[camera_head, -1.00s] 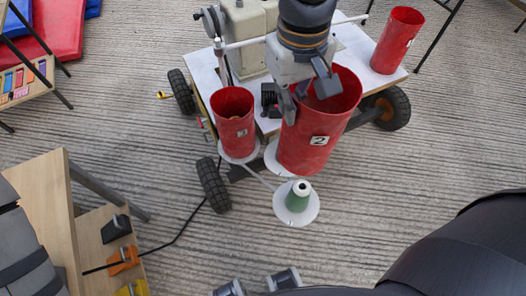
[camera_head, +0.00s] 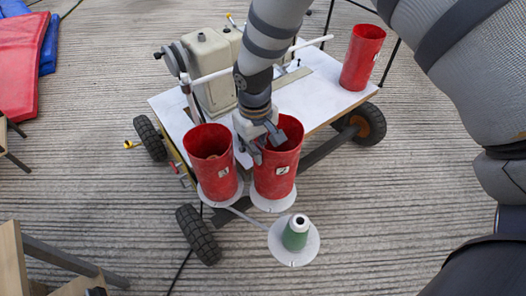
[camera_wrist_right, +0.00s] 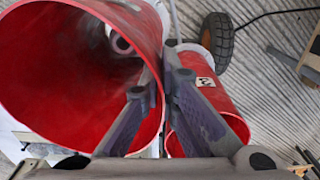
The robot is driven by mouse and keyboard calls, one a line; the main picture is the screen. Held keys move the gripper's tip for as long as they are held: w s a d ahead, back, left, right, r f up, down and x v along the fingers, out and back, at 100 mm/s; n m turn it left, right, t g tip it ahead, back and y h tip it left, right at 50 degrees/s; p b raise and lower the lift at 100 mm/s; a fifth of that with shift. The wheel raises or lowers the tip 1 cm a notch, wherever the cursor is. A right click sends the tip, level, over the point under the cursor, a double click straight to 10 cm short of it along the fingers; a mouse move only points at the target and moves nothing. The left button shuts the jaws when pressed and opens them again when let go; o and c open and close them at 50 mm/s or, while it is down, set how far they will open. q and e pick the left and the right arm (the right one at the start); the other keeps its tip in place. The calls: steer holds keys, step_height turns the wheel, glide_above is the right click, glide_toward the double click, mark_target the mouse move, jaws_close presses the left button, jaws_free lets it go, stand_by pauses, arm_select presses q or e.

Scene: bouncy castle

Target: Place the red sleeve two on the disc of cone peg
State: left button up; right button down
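Red sleeve two (camera_head: 276,180), labelled 2, stands nearly upright over the middle white disc (camera_head: 272,204). Whether its lower edge rests on the disc is hard to tell. My right gripper (camera_head: 264,143) is shut on the near-left part of its upper rim, with one finger inside and one outside. In the right wrist view the fingers (camera_wrist_right: 160,72) pinch the rim of sleeve two (camera_wrist_right: 50,75). The round top of a peg (camera_wrist_right: 121,42) shows inside it. A green cone peg (camera_head: 295,235) stands bare on another white disc (camera_head: 292,257). My left gripper is not in view.
A red sleeve labelled 3 (camera_head: 211,170) stands close to the left. It also shows in the right wrist view (camera_wrist_right: 222,108). Another red sleeve (camera_head: 362,58) stands on the white cart top (camera_head: 318,92). Cart wheels (camera_head: 197,235) are nearby.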

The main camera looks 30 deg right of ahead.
step_height(320, 180, down, 5)
steer(key=shift+f+b, duration=0.15)
steer(key=shift+b, duration=0.2)
steer(key=shift+f, duration=0.15)
steer(key=c, duration=1.8)
jaws_free()
